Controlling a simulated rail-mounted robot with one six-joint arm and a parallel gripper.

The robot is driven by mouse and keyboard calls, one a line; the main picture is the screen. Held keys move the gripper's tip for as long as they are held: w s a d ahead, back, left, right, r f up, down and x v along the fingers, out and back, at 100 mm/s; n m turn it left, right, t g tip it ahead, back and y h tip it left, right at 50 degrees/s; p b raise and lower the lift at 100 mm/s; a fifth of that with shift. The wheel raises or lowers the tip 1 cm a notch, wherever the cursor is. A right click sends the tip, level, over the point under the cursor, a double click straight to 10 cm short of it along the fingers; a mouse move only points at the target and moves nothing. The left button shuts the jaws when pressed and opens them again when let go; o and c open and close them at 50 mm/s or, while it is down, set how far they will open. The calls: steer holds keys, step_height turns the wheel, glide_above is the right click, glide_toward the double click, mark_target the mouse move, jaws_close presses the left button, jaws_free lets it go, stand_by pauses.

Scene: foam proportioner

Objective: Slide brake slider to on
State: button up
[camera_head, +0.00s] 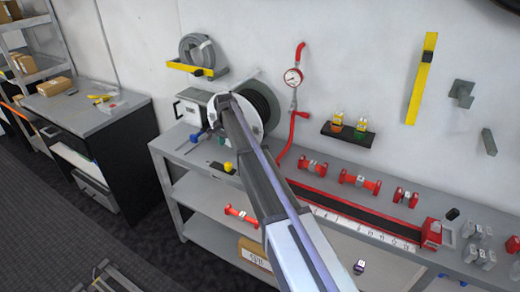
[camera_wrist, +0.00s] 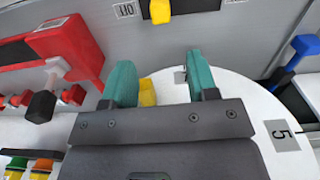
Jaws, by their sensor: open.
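My gripper (camera_wrist: 160,85) shows in the wrist view with two teal fingers spread apart. It is over the white reel disc (camera_wrist: 228,95), and a small yellow block (camera_wrist: 147,92) shows between the fingers, partly hidden by the gripper body. A second yellow piece (camera_wrist: 160,12) is at the top edge, beside a small marked label (camera_wrist: 125,10). I cannot tell for sure which yellow piece is the brake slider. A yellow knob (camera_head: 228,167) sits on the bench just below the reel.
A red frame (camera_wrist: 68,42) with a dark knob (camera_wrist: 42,105) is left of my fingers. A blue handle (camera_wrist: 298,52) is at the right.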

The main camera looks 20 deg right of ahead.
mark_target(228, 164)
steer(key=f+b, duration=0.7)
steer(key=a+f+b, duration=0.1)
steer(key=f+b, duration=0.3)
steer(key=shift+s, duration=0.3)
steer(key=shift+r, duration=0.15)
steer(key=shift+c, duration=0.4)
jaws_close()
